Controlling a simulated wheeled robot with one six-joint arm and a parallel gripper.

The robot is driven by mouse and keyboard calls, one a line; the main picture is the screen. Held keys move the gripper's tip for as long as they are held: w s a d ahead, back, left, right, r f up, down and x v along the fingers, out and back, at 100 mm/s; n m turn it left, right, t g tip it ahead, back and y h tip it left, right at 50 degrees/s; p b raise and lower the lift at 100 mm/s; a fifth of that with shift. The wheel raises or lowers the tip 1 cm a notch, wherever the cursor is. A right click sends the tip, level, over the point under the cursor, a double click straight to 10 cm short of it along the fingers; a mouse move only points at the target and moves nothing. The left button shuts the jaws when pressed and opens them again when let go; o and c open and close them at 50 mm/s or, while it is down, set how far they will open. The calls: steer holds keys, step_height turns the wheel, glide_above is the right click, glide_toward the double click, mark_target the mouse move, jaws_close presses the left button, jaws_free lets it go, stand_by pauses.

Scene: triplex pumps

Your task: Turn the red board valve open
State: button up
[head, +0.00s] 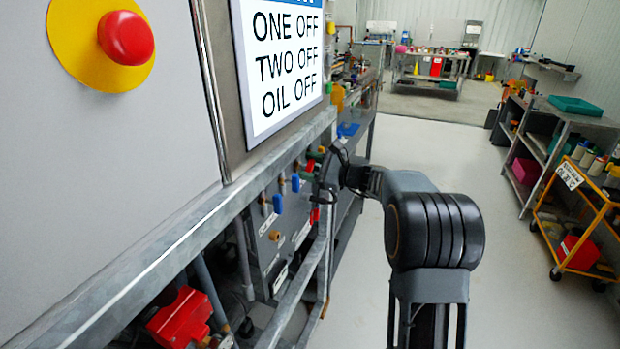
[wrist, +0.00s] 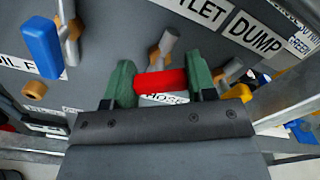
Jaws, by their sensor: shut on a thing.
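The red valve handle (wrist: 162,80) lies crosswise between my gripper's two green fingers in the wrist view, with its brass and grey valve stem (wrist: 163,48) behind it. My gripper (wrist: 160,74) is shut on this handle, a finger at each end. A label reading "HOSE" is partly covered just below the handle. In the head view my gripper (head: 316,172) is at the valve board (head: 262,237), beyond the blue handles. The held handle is hard to make out there, largely hidden by the gripper.
Blue valve handles (wrist: 41,47) stand left of my gripper. A label reading "DUMP" (wrist: 252,33) is above right. A galvanised rail (head: 160,255) runs along the board's near side. Open floor (head: 420,165) lies right of the panel; an orange trolley (head: 580,215) stands at the far right.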

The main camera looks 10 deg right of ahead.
steer(key=n+b, duration=0.4)
steer(key=b, duration=0.1)
steer(key=n+b, duration=0.2)
steer(key=shift+f+n, duration=0.3)
steer(key=shift+f, duration=0.05)
steer(key=n+b, duration=0.3)
steer(key=b, duration=0.1)
steer(key=shift+r, duration=0.1)
steer(key=shift+r+n+b, duration=0.1)
steer(key=shift+n+b, duration=0.55)
steer(key=shift+n, duration=0.15)
steer(key=o, duration=0.9)
steer(key=shift+r, duration=0.1)
steer(key=shift+o, duration=0.2)
steer(key=p+v, duration=0.2)
steer(key=v, duration=1.1)
steer(key=shift+s+d, duration=0.3)
